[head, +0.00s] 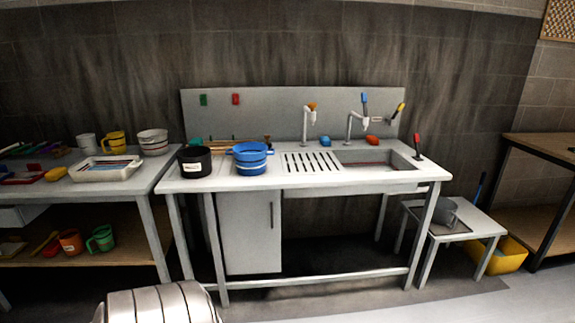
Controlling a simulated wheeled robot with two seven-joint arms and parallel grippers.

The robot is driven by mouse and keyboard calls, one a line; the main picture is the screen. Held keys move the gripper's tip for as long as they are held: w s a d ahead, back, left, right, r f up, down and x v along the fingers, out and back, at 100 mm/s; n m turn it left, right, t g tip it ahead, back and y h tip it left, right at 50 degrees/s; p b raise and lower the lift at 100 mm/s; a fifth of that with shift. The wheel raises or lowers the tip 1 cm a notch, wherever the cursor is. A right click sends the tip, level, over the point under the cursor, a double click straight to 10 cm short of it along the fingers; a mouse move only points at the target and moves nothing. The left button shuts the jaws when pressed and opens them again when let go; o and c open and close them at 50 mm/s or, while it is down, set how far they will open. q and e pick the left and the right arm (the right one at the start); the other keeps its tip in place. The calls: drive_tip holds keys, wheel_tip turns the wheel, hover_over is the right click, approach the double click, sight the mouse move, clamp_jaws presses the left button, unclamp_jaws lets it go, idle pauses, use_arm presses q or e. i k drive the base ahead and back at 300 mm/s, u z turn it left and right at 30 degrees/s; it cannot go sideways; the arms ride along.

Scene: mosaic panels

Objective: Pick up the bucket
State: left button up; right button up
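Several bucket-like vessels show in the head view, and I cannot tell which one is the bucket. A grey vessel (445,212) stands on a low grey table (484,224) to the right of the sink. A yellow tub (509,257) is on the floor, partly hidden by that table. A black pot (194,160) and a blue two-handled pot, or a stack of them, (251,165) stand on the left part of the sink bench. A white striped bucket (153,142) is on the left table. Neither of my grippers is in view.
The sink bench (230,184) stands in the middle, with taps and a basin (378,158). The left table (110,184) carries cups and a tray (105,169). A wooden-topped bench (545,148) stands at the far right. The floor in front looks clear at right.

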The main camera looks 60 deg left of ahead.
sight(250, 157)
drive_tip(key=i, duration=1.05)
drive_tip(key=u, duration=0.05)
